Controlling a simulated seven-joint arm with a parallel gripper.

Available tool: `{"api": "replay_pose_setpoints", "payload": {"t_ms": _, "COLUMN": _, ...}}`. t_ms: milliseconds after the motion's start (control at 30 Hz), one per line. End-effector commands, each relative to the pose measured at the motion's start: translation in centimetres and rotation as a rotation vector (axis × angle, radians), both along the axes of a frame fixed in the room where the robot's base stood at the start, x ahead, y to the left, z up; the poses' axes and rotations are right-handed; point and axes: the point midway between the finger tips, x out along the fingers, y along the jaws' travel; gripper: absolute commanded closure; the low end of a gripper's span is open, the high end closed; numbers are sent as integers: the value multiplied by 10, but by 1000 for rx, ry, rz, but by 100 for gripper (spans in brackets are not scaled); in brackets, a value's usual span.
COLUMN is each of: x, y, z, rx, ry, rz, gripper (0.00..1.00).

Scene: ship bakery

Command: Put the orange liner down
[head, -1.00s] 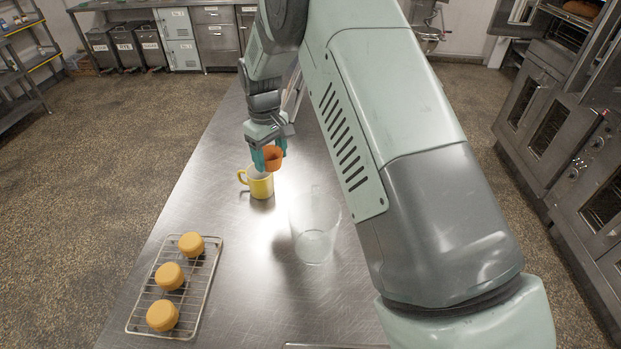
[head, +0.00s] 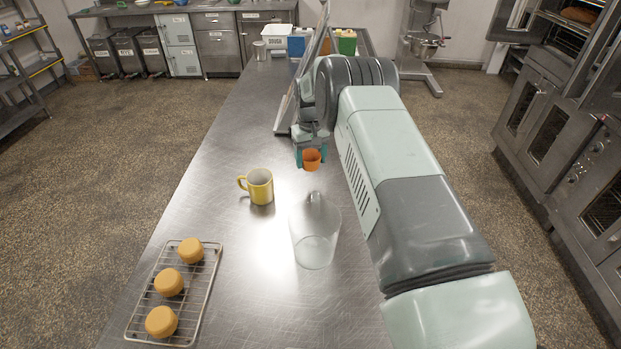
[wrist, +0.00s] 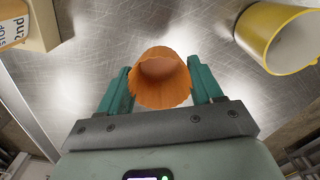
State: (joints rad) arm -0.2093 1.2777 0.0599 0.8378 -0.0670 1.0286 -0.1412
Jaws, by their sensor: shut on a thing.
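The orange liner (head: 312,160) is a small fluted cup. My gripper (head: 311,158) is shut on it, beyond the clear jug and right of the yellow mug in the head view. In the wrist view the liner (wrist: 161,80) sits between the two teal fingers of my gripper (wrist: 162,88), its open mouth showing. It appears held above the steel table (head: 225,215); the exact gap to the table cannot be told.
A yellow mug (head: 260,188) stands left of the liner; a clear jug (head: 315,240) stands nearer. A wire rack (head: 208,275) with three round buns lies at front left. A leaning board (head: 292,100) and several tubs, including a white one (head: 275,42), are farther back.

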Motion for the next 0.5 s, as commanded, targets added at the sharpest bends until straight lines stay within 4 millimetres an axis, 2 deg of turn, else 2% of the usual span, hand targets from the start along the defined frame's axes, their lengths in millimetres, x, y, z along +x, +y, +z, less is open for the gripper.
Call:
{"api": "replay_pose_setpoints", "payload": {"t_ms": 100, "x": 0, "y": 0, "z": -21, "rx": 0, "ry": 1, "rz": 1, "gripper": 44}}
{"api": "replay_pose_setpoints", "payload": {"t_ms": 333, "x": 0, "y": 0, "z": -39, "rx": 0, "ry": 0, "rz": 1, "gripper": 44}}
{"api": "replay_pose_setpoints", "payload": {"t_ms": 500, "x": 0, "y": 0, "z": -64, "rx": 0, "ry": 1, "rz": 1, "gripper": 44}}
